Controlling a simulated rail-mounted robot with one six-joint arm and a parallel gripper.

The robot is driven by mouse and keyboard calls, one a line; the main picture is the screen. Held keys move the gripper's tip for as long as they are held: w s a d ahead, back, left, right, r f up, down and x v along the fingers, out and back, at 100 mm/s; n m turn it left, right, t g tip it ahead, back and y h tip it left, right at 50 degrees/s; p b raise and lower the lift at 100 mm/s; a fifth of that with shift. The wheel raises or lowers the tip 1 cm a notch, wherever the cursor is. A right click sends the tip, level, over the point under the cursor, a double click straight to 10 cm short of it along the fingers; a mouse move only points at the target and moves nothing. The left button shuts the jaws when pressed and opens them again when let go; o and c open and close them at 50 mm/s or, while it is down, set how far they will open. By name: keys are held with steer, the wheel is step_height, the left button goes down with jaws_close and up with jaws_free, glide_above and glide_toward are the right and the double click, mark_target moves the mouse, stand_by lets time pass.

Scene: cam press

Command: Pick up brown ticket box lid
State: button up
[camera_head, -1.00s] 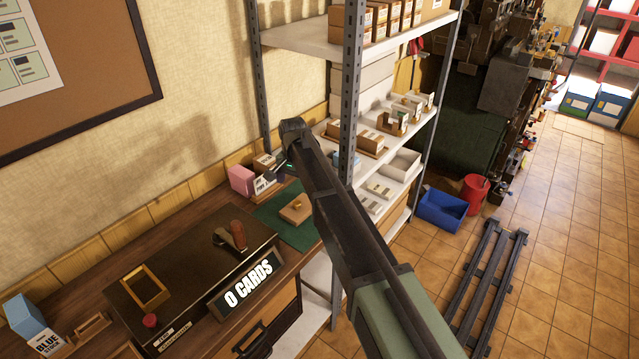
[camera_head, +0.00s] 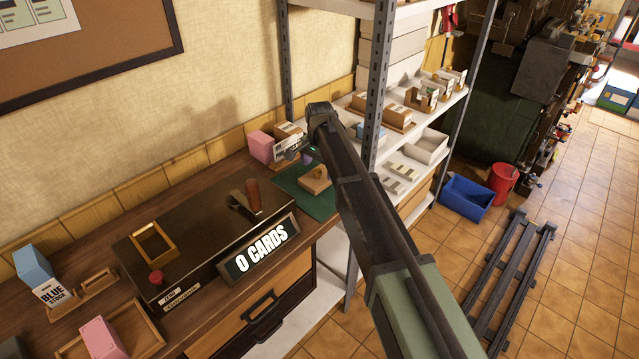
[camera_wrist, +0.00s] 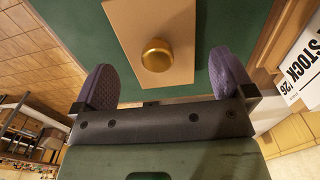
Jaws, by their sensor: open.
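The brown lid (camera_head: 316,182) lies on the green mat (camera_head: 293,191) at the far right end of the desk, with a small round knob on top. In the wrist view the lid (camera_wrist: 186,72) is a flat tan rectangle with a brass knob (camera_wrist: 156,55). My gripper (camera_head: 300,154) is above the mat, close to the lid, partly hidden by my arm in the head view. In the wrist view my gripper (camera_wrist: 163,85) is open. Its two purple pads stand wide apart on either side of the lid, with nothing between them held.
A pink box (camera_head: 261,147) and a white stock card (camera_wrist: 299,58) stand beside the mat. The "0 CARDS" machine (camera_head: 200,236) fills the desk to the left. A metal shelf post (camera_head: 376,85) rises just right of the mat. Shelves with small boxes lie behind it.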

mark_target(320, 174)
step_height(320, 174, down, 4)
steer(key=shift+w+r+b, duration=0.1)
steer(key=shift+b, duration=1.05)
steer(key=shift+r, duration=0.25)
steer(key=c, duration=0.8)
steer(key=shift+p, duration=0.3)
step_height(320, 174, up, 20)
steer(key=p, duration=2)
